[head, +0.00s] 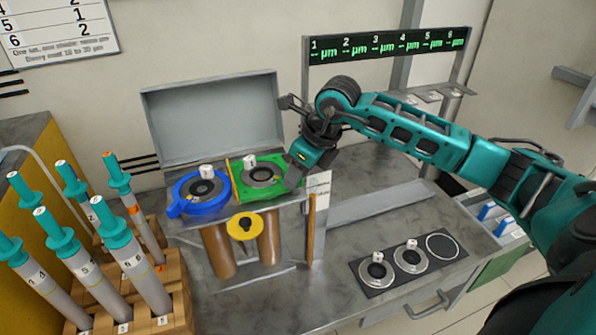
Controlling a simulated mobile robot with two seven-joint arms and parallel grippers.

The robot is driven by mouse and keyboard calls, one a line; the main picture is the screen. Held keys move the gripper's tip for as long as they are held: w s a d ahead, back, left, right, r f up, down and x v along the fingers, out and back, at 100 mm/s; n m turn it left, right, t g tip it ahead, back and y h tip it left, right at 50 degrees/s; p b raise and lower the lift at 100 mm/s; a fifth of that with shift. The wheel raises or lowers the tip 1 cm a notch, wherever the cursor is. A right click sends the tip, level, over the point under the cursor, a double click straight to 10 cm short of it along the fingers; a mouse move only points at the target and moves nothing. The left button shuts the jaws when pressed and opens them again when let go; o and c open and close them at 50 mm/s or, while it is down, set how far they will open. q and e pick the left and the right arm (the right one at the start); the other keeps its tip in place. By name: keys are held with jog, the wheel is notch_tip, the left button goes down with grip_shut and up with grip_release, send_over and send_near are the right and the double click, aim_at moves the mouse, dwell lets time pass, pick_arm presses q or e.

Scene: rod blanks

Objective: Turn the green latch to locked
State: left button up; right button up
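The green latch (283,162) is on the right half of a raised fixture, around a grey ring with a small white tag. A blue latch (188,208) with a handle sticking out to the lower left surrounds a similar ring beside it. My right gripper (293,178) points down at the right edge of the green latch and covers part of it. I cannot tell whether it touches the latch, and its finger gap is not clear. My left gripper is out of view.
An open grey lid (215,115) stands behind the fixture. A yellow disc (245,226) is on its front. Teal-capped rods stand in a wooden rack (172,290) at left. A dark ring tray (365,283) lies front right. A display board (385,45) stands behind.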

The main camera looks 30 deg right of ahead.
jog(key=p+v, duration=0.2)
jog(key=v, duration=1.1)
dwell(0.4)
